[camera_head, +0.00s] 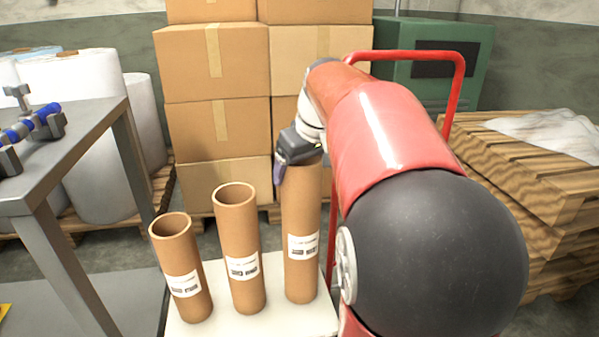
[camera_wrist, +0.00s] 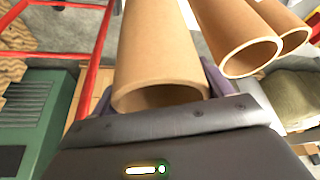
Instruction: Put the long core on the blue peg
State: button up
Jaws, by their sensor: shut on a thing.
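The long core (camera_head: 302,215) is a tall brown cardboard tube with a white label, the rightmost and tallest of three. It stands upright, its base appearing to rest on a white platform (camera_head: 255,322). My gripper (camera_head: 298,158) is shut on its upper end. In the wrist view the same core (camera_wrist: 160,45) lies between the purple fingers of my gripper (camera_wrist: 162,85), its open rim facing the camera. A blue peg (camera_head: 18,132) shows on a dark metal fixture at the left edge, on a grey table; the fixture is partly cut off.
A middle core (camera_head: 238,245) and a short core (camera_head: 180,265) stand to the left of the long one. The grey metal table (camera_head: 85,125) is at left. Stacked boxes (camera_head: 215,110) stand behind. A red cart frame (camera_head: 455,100) and wooden pallets (camera_head: 530,185) are at right.

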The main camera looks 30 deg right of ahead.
jog(key=shift+f, duration=0.2)
jog(key=shift+f, duration=0.2)
jog(key=o, duration=1.4)
jog(key=shift+r, duration=0.1)
